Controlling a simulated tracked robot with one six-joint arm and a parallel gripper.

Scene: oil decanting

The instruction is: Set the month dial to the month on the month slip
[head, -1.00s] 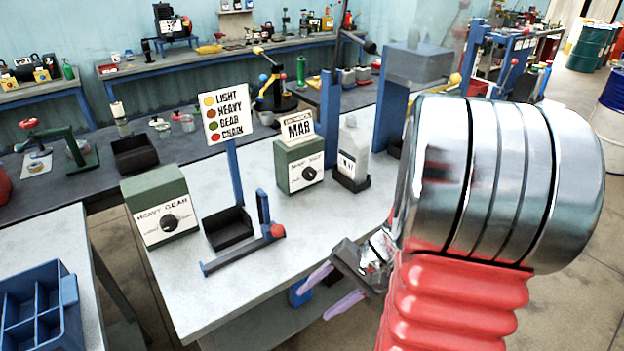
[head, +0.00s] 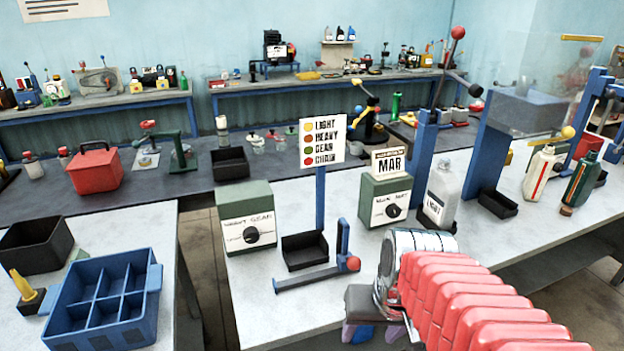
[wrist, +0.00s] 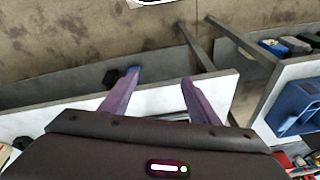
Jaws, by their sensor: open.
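The month dial is a round black knob (head: 393,211) on the white face of a green box (head: 372,203) on the white table. Its pointer direction and the small scale print are too small to read. In the wrist view my gripper (wrist: 160,80) is open and empty, with table edge and floor beyond.
A second green box with a black knob (head: 252,234) stands left on the table. A colour sign (head: 323,141), a black tray (head: 304,252) and a blue stand with a red ball (head: 352,263) are between them. A grey jug (head: 439,198) is right of the month box.

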